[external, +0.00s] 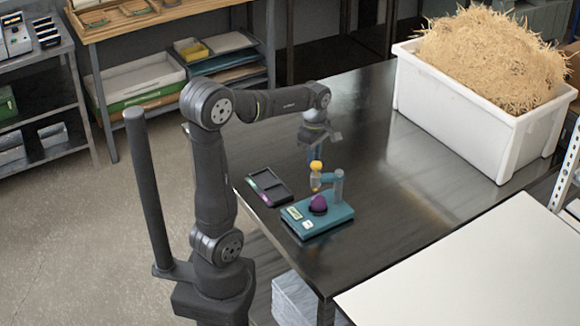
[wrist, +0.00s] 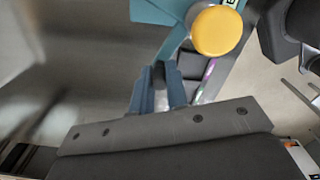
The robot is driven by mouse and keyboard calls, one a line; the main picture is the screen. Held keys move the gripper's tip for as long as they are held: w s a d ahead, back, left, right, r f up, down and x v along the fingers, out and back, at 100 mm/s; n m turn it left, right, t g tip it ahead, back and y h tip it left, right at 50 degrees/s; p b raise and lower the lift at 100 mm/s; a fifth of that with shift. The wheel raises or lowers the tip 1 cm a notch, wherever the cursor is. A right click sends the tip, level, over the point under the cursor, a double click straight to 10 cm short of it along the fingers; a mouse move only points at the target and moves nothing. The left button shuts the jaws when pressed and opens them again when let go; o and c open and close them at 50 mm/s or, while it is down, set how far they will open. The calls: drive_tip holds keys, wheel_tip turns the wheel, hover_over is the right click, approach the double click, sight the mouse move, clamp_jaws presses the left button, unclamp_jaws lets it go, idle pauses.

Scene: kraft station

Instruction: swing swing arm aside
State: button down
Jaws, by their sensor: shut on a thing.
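The teal fixture base (external: 325,217) sits on the dark table with a purple rounded piece (external: 318,204) on it. A grey post (external: 338,186) at its right carries the teal swing arm (external: 327,178), which reaches left above the purple piece. A yellow knob (external: 316,166) tops the swing arm's end; it is large in the wrist view (wrist: 217,30). My gripper (external: 315,155) points down at the swing arm's end, beside the knob. In the wrist view its blue fingers (wrist: 158,85) are shut on the swing arm (wrist: 170,50). The exact contact is partly hidden.
A dark tray (external: 268,187) with coloured items lies just left of the fixture, near the table's edge. A white bin (external: 450,115) of straw stands at the back right. A pale board (external: 480,275) fills the front right. The dark table between fixture and bin is clear.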

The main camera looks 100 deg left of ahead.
drive_tip(key=w+a+m, duration=0.5)
drive_tip(key=w+m, duration=0.3)
drive_tip(key=m, duration=0.5)
drive_tip(key=shift+w+a+m, duration=0.25)
drive_tip(key=shift+w+m, duration=0.05)
idle(0.4)
drive_tip(key=c, duration=1.4)
unclamp_jaws()
wheel_tip(320, 180, up, 18)
drive_tip(key=shift+f, duration=0.25)
